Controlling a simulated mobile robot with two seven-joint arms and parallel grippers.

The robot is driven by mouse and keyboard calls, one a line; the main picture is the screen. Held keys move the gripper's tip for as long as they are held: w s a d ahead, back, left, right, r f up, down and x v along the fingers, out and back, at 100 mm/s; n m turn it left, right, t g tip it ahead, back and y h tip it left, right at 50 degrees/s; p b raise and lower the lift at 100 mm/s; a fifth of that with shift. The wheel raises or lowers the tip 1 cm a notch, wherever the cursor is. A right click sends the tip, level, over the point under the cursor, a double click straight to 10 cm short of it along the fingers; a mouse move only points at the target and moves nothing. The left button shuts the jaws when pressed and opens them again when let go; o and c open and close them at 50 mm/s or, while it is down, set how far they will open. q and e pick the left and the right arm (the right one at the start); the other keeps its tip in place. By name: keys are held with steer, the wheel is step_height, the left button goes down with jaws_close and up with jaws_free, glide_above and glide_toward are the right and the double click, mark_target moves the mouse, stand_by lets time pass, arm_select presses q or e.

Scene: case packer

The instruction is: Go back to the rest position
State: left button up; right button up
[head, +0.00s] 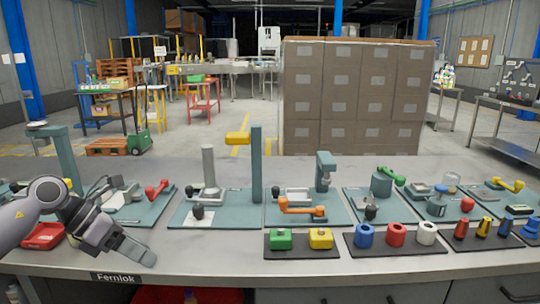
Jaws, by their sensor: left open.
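My left gripper (135,254) is at the left of the workbench, above its front part, with its fingers pointing down and to the right. It is open and I see nothing between its fingers. My left arm comes in from the left edge. My right gripper is not in view. The workbench (200,262) runs across the whole lower picture, with a label reading "Fernlok" on its front edge.
A red tray (42,236) lies beside my left gripper. Teal fixture plates (232,213) with posts and coloured handles line the bench. Black mats (302,250) hold green and yellow blocks, and coloured cylinders stand to the right. Stacked boxes (350,95) stand behind the bench. The bench front at centre-left is bare.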

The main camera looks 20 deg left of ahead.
arm_select(q)
steer(key=d+f+n+t+h+p, duration=0.3)
steer(key=d+n+t+h, duration=0.45)
steer(key=d+n, duration=0.65)
steer(key=s+d+f+n+g+y+p, duration=0.1)
steer(key=s+d+f+n+y+p, duration=0.1)
steer(key=s+f+n+y, duration=0.4)
steer(key=s+d+f+n+y+p, duration=0.2)
steer(key=s+f+n+y, duration=0.4)
steer(key=n, duration=1.3)
steer(key=s+d+f, duration=0.1)
steer(key=s+f, duration=0.2)
steer(key=f, duration=0.3)
steer(key=shift+f+g, duration=0.3)
steer(key=shift+g, duration=0.05)
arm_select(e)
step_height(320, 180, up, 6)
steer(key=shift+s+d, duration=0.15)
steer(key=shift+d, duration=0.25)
arm_select(q)
steer(key=shift+y, duration=0.25)
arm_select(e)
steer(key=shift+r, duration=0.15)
